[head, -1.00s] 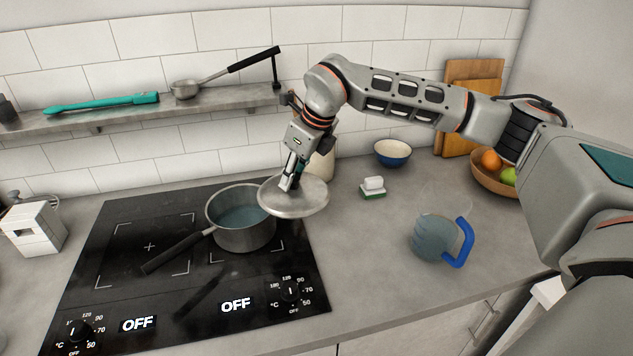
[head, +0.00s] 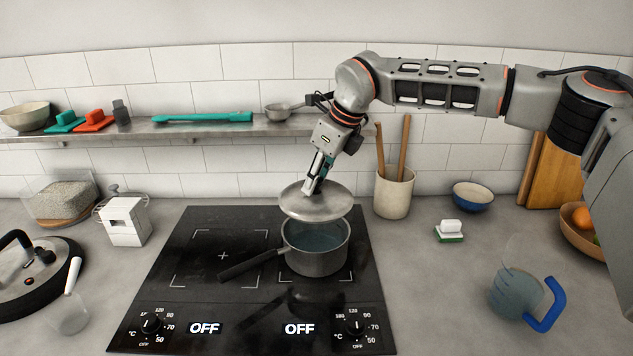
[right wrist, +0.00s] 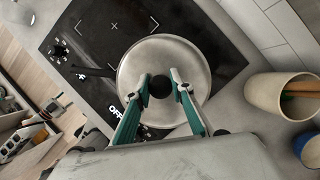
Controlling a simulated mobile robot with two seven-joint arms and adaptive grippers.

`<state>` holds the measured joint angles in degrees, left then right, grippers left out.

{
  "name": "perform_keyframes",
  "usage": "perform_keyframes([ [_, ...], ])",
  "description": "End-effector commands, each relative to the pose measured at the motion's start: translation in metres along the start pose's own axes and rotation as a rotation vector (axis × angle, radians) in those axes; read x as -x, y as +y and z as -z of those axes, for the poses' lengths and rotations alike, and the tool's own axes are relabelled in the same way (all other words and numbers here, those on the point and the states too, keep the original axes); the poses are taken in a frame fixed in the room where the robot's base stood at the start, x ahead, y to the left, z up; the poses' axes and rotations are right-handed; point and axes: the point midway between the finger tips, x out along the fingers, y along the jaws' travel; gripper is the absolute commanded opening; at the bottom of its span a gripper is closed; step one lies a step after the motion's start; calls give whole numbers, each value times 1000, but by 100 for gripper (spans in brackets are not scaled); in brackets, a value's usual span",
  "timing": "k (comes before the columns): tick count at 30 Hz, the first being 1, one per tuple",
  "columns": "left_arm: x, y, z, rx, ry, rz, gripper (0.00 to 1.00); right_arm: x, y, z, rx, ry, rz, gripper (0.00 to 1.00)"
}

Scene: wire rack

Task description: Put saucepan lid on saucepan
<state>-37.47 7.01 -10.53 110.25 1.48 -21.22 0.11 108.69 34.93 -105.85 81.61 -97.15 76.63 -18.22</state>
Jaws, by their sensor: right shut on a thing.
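The saucepan (head: 316,262) stands on the right zone of the black hob, with its dark handle pointing left and bluish liquid inside. My right gripper (head: 315,186) is shut on the knob of the grey round saucepan lid (head: 316,206). The lid is held above the back part of the saucepan, slightly tilted, and the pan's front opening shows below it. In the right wrist view the gripper (right wrist: 159,84) holds the dark knob, and the lid (right wrist: 190,58) covers most of the pan. My left gripper is not in view.
The hob (head: 200,285) has free room on its left zone. A utensil crock (head: 394,194) stands behind right. A sponge (head: 449,231), blue bowl (head: 473,196) and jug with a blue handle (head: 519,295) are to the right. A shelf (head: 185,129) runs along the wall behind.

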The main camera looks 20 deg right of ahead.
Motion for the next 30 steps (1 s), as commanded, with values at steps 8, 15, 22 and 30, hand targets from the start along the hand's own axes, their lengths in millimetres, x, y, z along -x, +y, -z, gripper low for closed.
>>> perform_keyframes([
  [8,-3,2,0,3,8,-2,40,-6,0,2,-1,-2,1,0],
  [15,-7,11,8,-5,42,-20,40,-24,0,10,-1,-1,1,0],
  [22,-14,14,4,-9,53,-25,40,-43,0,18,-1,-1,1,0],
  [30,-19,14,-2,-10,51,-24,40,-56,0,24,-1,-2,1,0],
])
